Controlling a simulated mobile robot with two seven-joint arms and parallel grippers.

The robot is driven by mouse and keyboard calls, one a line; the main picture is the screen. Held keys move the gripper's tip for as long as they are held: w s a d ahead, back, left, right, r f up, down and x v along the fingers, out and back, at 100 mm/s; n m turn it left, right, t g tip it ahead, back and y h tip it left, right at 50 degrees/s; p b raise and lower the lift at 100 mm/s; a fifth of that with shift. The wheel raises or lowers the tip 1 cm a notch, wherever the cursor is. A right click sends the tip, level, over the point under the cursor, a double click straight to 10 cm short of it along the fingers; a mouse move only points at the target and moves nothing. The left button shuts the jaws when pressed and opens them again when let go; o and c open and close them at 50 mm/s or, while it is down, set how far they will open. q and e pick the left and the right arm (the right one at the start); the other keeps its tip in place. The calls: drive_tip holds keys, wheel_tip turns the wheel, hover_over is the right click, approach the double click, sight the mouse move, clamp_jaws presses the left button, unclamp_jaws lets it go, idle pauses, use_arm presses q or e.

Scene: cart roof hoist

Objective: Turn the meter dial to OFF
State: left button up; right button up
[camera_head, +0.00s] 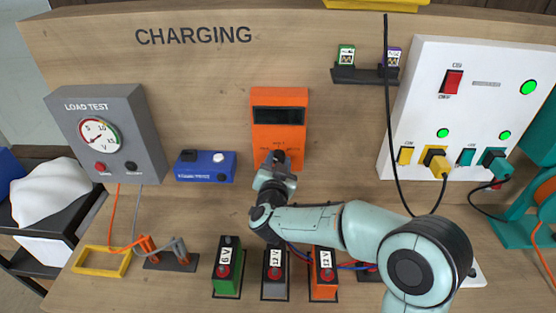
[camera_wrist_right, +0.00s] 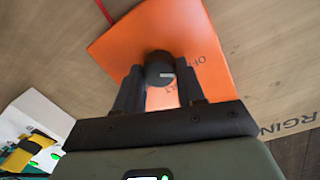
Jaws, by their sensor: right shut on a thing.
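The orange meter (camera_head: 292,100) is fixed to the wooden back board, with a dark blank display at its top. Its dial (camera_wrist_right: 159,70) is a dark round knob with a pale mark, seen in the right wrist view. My right gripper (camera_head: 278,160) is at the lower part of the meter. In the wrist view its two fingers (camera_wrist_right: 160,88) stand on either side of the dial and are shut on it. Lettering on the meter, partly hidden, shows beside the dial. The gripper hides most of the dial in the head view. My left gripper is not in view.
A grey load tester (camera_head: 137,115) and a blue box (camera_head: 205,172) are to the left. Three batteries stand below, the green one (camera_head: 227,275) leftmost. A white charging panel (camera_head: 425,75) is at the right, with a black cable hanging before it.

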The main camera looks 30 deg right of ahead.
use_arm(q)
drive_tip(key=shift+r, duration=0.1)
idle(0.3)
use_arm(e)
drive_tip(key=o, duration=1)
drive_tip(key=shift+o, duration=0.2)
drive_tip(key=shift+s+a, duration=0.35)
drive_tip(key=shift+s, duration=0.1)
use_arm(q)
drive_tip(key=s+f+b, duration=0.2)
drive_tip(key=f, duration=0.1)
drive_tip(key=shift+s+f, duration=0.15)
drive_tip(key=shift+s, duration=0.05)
use_arm(e)
drive_tip(key=v, duration=1.2)
drive_tip(key=shift+s, duration=0.15)
